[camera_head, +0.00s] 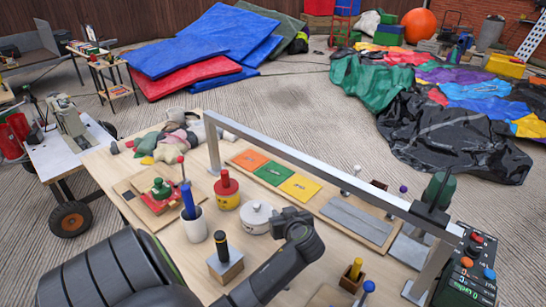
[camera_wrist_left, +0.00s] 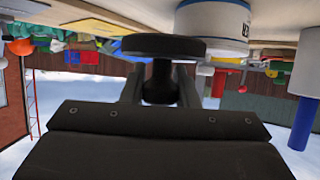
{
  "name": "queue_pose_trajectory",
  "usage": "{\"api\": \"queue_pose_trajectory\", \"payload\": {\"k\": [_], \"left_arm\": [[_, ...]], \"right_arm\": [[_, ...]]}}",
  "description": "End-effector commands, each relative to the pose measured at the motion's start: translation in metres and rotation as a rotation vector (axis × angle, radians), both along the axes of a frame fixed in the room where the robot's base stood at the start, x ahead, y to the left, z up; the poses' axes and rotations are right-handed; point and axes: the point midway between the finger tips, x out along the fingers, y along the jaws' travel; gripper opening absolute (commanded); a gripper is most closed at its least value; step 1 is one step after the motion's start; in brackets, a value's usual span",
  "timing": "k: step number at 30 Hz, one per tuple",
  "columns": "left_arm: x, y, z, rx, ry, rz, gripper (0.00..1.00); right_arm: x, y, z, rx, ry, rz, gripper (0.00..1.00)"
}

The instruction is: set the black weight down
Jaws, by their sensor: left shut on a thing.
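My left gripper (camera_head: 292,220) is over the workbench (camera_head: 312,248), just right of the white lidded pot (camera_head: 257,217). In the left wrist view, which is upside down, the gripper (camera_wrist_left: 160,92) is shut on the black weight (camera_wrist_left: 163,46). The weight has a wide flat disc and a narrower stem between the fingers. Its disc is close to the bench surface, but I cannot tell whether it touches. In the head view the weight is hidden by or merges with the dark gripper. The right gripper is not in view.
A white cup with a blue handle (camera_head: 193,226), a block with a black handle (camera_head: 225,262) and a red-topped yellow pot (camera_head: 227,192) stand left of the gripper. A metal bar (camera_head: 320,175) spans the bench behind it. A control box (camera_head: 468,275) is at right.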

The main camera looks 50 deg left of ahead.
Motion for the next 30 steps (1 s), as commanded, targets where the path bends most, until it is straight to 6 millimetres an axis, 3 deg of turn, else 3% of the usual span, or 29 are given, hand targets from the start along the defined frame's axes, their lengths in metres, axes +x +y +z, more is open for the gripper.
{"api": "queue_pose_trajectory", "payload": {"k": [13, 26, 27, 30], "left_arm": [[0.001, 0.0, -0.051, 0.002, -0.001, -0.002, 0.0], [0.001, -0.001, -0.059, 0.001, -0.003, -0.003, 0.0], [0.001, -0.001, -0.059, -0.001, -0.002, -0.002, 0.31], [0.001, -0.001, -0.059, -0.001, -0.001, -0.003, 0.36]], "right_arm": [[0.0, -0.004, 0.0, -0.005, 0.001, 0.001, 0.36], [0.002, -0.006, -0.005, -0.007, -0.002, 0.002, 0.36], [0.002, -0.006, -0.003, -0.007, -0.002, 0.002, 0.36], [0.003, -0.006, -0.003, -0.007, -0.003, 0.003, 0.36]]}}
